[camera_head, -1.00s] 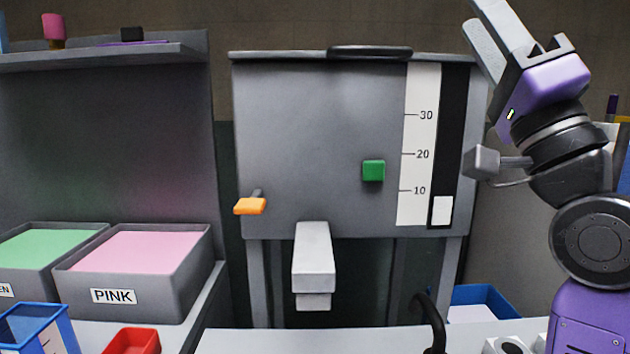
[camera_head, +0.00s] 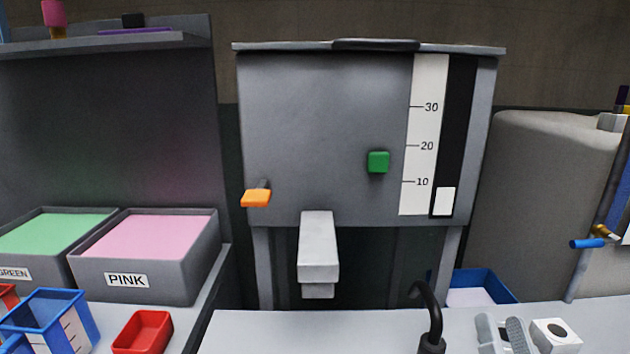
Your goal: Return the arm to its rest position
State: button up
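My arm and gripper are not in view in the head camera now. The grey foam press (camera_head: 310,120) stands at the centre with an orange lever (camera_head: 256,198) at its lower left and a green button (camera_head: 378,162) on its front. Its white scale (camera_head: 425,130) reads 10 to 30, and a white marker (camera_head: 444,201) sits near the bottom of the black strip. A pale spout (camera_head: 318,250) juts out below the press.
Bins of green (camera_head: 50,235) and pink (camera_head: 145,240) stand at left. A blue container (camera_head: 60,315) and red tray (camera_head: 143,332) are in front. A black curved hook (camera_head: 432,310), blue bin (camera_head: 485,285) and blue-handled valve (camera_head: 587,243) are at right. The counter's (camera_head: 280,335) middle is clear.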

jog(key=s+a+f+n+g+p, duration=0.1)
jog(key=s+f+g, duration=0.2)
jog(key=s, duration=0.6)
jog(key=s+a+f+n+g+p, duration=0.1)
jog(key=s+f+n+g+p, duration=0.1)
jog(key=s+f, duration=0.6)
jog(key=s+f+n+g+y+p, duration=0.1)
jog(key=s+f+g, duration=0.2)
jog(key=s, duration=0.8)
notch_tip(320, 180, down, 2)
jog(key=shift+s+a+f+n+g, duration=0.15)
jog(key=shift+s+a+n+g, duration=0.15)
jog(key=shift+a+g, duration=0.1)
